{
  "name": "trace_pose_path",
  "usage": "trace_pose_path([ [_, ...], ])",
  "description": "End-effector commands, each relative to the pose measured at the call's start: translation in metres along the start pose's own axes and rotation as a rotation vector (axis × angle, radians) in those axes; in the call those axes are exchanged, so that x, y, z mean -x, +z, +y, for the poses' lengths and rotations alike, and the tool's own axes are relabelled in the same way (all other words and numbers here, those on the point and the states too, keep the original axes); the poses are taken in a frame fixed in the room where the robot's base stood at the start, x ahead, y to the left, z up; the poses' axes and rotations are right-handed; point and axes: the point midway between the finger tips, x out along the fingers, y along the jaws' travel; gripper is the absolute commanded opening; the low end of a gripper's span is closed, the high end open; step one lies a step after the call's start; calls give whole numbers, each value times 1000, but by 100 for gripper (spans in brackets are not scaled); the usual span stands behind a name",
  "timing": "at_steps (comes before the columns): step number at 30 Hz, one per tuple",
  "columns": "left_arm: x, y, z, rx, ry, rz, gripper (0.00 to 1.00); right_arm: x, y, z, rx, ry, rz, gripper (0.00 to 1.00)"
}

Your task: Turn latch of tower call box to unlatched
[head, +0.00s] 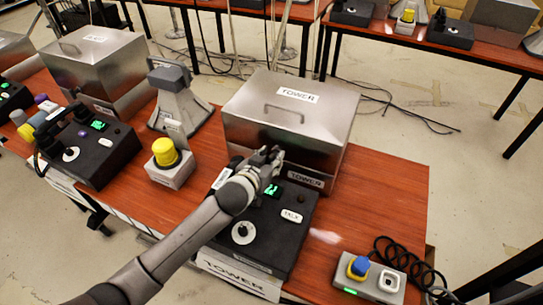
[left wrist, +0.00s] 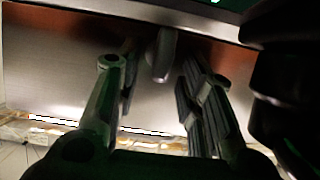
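The tower call box (head: 290,118) is a metal box with a handle and a "TOWER" label on its lid. It stands on the red-brown table behind a black console. My left gripper (head: 270,160) is at the box's front face, above the console. In the left wrist view its two fingers (left wrist: 153,85) are apart. A small grey tab (left wrist: 163,55), which looks like the latch, hangs between the fingertips. I see no clear contact with it. In the head view my gripper hides the latch. My right gripper is not in view.
The black console (head: 265,240) with a green display and TALK button lies under my left arm. A yellow-button box (head: 170,165) and a grey horn (head: 178,105) stand left. A grey control box (head: 370,278) with a coiled cable is at the front right.

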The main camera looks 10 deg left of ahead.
Motion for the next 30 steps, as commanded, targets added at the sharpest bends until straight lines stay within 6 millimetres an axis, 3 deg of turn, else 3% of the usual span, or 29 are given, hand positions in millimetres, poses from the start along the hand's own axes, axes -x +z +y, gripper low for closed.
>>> trace_pose_path([
  [6, -11, 0, 0, -1, 0, 0, 36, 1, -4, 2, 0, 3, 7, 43],
  [14, -12, 0, 0, -1, 0, 1, 36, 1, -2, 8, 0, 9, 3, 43],
  [23, -12, 0, 0, -1, 0, 1, 0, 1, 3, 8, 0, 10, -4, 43],
  [30, -12, 0, 0, -7, -3, 0, 0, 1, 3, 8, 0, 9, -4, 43],
])
